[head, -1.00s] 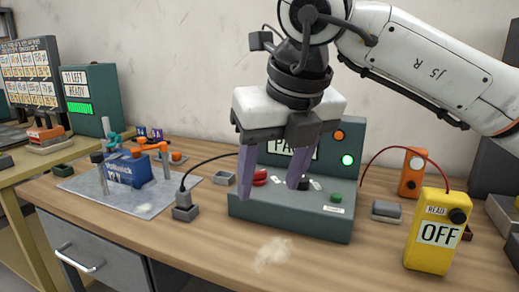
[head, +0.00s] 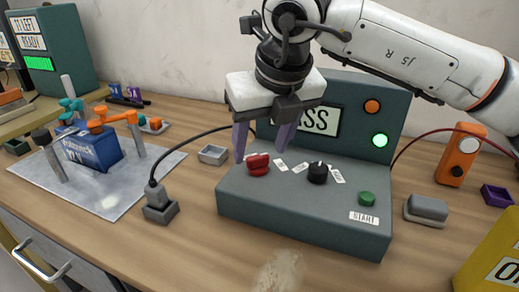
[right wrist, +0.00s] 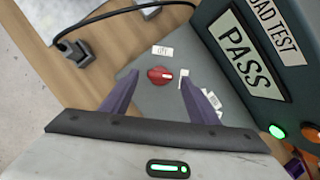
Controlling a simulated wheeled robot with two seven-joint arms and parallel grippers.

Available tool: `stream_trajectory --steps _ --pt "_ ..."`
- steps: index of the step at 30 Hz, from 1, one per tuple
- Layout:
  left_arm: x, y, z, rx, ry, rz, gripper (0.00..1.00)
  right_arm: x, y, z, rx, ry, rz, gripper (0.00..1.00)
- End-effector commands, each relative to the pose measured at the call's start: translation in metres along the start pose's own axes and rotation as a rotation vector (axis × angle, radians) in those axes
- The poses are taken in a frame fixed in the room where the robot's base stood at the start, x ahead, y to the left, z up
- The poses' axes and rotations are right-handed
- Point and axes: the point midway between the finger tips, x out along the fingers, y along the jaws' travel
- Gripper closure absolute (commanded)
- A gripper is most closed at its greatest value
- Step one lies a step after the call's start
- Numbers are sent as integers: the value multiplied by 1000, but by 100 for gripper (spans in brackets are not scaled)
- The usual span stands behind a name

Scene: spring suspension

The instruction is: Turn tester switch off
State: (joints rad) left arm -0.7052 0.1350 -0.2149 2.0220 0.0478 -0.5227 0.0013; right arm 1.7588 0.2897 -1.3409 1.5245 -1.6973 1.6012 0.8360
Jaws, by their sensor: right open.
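The tester (head: 300,205) is a grey-green console on the wooden bench, with a sloped top and an upright back panel. Its red rotary switch (head: 258,165) is at the left of the sloped top; it also shows in the right wrist view (right wrist: 160,75), with a pale mark on its right side. A small label beside the switch is too small to read surely. My right gripper (head: 262,158) is open and empty, just above and behind the switch in the head view. In the wrist view its purple fingers stand either side of the switch, apart from it. My left gripper is not in view.
The tester's display (right wrist: 247,51) reads PASS, and a green lamp (head: 380,140) is lit. A black knob (head: 318,173) and a green START button (head: 367,199) are on the sloped top. A plug in a grey socket (head: 160,207) stands left; a yellow meter (head: 492,262) stands right.

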Motion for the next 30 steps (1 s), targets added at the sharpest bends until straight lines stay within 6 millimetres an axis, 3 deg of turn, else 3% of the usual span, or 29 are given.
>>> stream_trajectory --steps 6,15,22,30 --pt "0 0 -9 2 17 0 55 20 0 0 1 0 1 45" --pt "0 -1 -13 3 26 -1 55 22 0 0 0 0 1 45" --pt "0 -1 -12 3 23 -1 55 22 0 0 0 0 1 84" --pt "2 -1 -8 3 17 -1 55 22 0 0 -19 0 9 86"
